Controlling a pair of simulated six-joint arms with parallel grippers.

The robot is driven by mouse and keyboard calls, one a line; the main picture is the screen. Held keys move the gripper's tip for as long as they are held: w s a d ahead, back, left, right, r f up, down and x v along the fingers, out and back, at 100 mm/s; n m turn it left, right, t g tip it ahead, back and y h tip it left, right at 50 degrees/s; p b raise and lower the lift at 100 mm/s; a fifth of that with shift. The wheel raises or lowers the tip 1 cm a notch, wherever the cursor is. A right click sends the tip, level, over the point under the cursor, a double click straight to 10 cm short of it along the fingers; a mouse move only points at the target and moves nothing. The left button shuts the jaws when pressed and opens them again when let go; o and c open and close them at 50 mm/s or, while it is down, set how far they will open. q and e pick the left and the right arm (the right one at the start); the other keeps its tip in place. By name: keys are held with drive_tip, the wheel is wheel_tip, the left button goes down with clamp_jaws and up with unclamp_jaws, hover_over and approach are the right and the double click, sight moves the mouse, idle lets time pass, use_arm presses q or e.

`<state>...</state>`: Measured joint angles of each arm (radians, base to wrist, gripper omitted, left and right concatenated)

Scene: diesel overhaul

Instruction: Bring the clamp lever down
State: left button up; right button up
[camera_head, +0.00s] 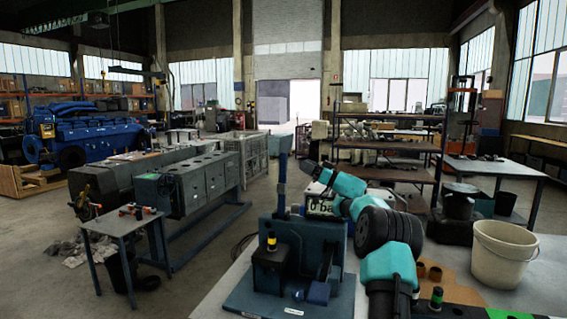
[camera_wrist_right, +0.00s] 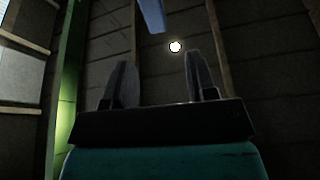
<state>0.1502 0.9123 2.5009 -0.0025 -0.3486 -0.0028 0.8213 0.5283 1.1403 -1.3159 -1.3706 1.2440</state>
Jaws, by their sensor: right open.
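The clamp lever (camera_head: 282,188) is a blue bar standing upright, with a paler upper end, above the blue clamp fixture (camera_head: 305,238) on the bench. My right gripper (camera_head: 302,142) is raised just right of the lever's upper part. In the right wrist view the two dark fingers of this gripper (camera_wrist_right: 157,78) stand apart with nothing between them. A blue bar end, seemingly the lever (camera_wrist_right: 152,14), shows beyond them at the top edge. I cannot tell whether gripper and lever touch. My left gripper is not in view.
The fixture's base plate lies on the pale bench (camera_head: 232,286). A cream bucket (camera_head: 503,252) stands at the bench's right side. A small side table (camera_head: 120,220) is at left, across open floor.

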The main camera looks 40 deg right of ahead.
sight(284, 161)
drive_tip(key=w+a, duration=0.1)
drive_tip(key=w, duration=0.1)
drive_tip(key=w+a, duration=0.1)
drive_tip(key=w, duration=0.2)
drive_tip(key=w+a, duration=0.1)
drive_tip(key=w, duration=0.1)
drive_tip(key=shift+w+a+r, duration=0.2)
drive_tip(key=shift+w+r, duration=0.1)
drive_tip(key=shift+w+a+r, duration=0.25)
drive_tip(key=shift+w, duration=0.3)
drive_tip(key=shift+c, duration=0.3)
clamp_jaws()
